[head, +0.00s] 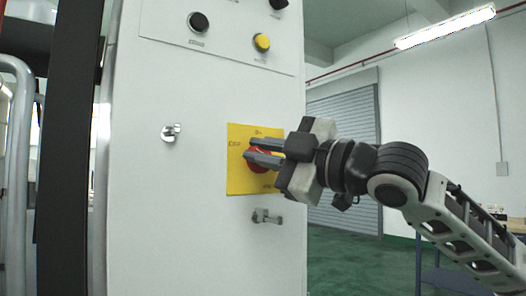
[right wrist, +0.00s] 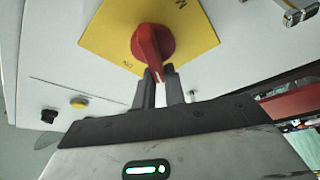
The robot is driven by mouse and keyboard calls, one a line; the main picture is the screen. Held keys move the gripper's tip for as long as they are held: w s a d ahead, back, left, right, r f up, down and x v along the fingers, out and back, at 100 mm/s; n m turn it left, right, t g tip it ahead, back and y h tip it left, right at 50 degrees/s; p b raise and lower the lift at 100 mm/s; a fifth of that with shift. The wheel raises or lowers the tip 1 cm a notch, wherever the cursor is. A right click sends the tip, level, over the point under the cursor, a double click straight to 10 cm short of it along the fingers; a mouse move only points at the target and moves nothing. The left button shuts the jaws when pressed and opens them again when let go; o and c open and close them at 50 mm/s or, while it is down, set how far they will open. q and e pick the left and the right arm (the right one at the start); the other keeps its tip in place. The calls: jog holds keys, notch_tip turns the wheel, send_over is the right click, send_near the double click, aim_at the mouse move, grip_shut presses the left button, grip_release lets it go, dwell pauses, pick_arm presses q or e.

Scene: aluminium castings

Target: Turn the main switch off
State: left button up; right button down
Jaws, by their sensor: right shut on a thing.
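The main switch is a red rotary knob (head: 259,163) on a yellow plate (head: 239,180) on the white cabinet front. The plate carries small lettering. My right gripper (head: 265,151) reaches in from the right at the knob, its two fingers around the handle. In the right wrist view the red knob (right wrist: 152,45) shows with its handle between the fingertips of the gripper (right wrist: 158,80), and a white mark on the handle points toward the gripper. The gripper is shut on the handle. The fingers hide part of the knob in the head view. My left gripper is not in view.
Above the plate are a black knob (head: 198,22) and a yellow button (head: 261,42). Metal latches sit left of the plate (head: 171,132) and below it (head: 266,216). Metal tubing (head: 18,150) stands at far left. Open green floor (head: 345,262) lies to the right.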

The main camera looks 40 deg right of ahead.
jog(key=shift+w+f, duration=0.15)
jog(key=shift+f, duration=0.1)
